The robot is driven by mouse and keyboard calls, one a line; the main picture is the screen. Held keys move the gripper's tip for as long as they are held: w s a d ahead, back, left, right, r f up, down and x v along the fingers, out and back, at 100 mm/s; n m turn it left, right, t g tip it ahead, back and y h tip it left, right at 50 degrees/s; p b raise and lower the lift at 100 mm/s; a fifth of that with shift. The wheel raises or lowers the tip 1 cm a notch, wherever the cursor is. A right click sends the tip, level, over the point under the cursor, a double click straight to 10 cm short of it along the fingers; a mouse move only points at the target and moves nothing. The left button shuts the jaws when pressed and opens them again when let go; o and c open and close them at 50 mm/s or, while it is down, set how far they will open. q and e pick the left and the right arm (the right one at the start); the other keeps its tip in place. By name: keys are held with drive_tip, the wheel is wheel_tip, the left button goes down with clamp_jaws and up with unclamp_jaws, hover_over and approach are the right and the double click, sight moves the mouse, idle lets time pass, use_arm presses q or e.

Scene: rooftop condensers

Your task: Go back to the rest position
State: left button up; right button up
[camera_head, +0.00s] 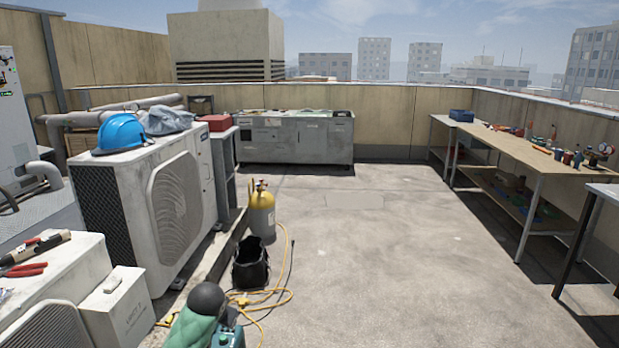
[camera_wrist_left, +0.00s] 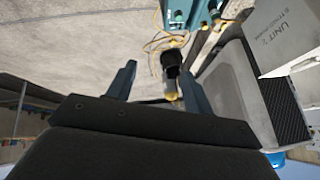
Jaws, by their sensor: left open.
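My left gripper (camera_wrist_left: 158,68) shows in the left wrist view with its two dark blue-grey fingers spread apart. I see nothing held between them; the black bucket (camera_wrist_left: 171,60) and the yellow cylinder behind them stand off on the floor. That view is upside down, with the sky at the bottom. Neither of my grippers shows in the head view. My right gripper is in no frame.
White condenser units, one with a blue hard hat (camera_head: 121,133), line the left. A yellow cylinder (camera_head: 262,212), black bucket (camera_head: 250,264) and yellow hose (camera_head: 281,270) stand beside them. A wooden workbench (camera_head: 530,155) is at right. The middle floor is clear.

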use_arm(q)
drive_tip(key=s+d+g+h+p, duration=0.1)
drive_tip(key=s+d+p, duration=0.3)
drive_tip(key=s, duration=1.2)
drive_tip(key=s+d+h+p, duration=0.15)
drive_tip(key=s+d, duration=0.35)
drive_tip(key=s, duration=1.2)
drive_tip(key=s+d+f+n+g+p, duration=0.1)
drive_tip(key=s+f, duration=0.5)
drive_tip(key=s, duration=0.7)
drive_tip(key=g+p, duration=0.1)
drive_tip(key=g, duration=0.1)
drive_tip(key=shift+s+d+g+p, duration=0.3)
drive_tip(key=shift+s+d+p, duration=0.05)
drive_tip(key=shift+s+p, duration=0.05)
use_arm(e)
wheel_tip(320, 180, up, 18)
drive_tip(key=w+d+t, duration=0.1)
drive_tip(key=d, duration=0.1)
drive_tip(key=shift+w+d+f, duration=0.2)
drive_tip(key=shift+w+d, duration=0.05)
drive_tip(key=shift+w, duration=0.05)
use_arm(q)
drive_tip(key=shift+a+f, duration=0.1)
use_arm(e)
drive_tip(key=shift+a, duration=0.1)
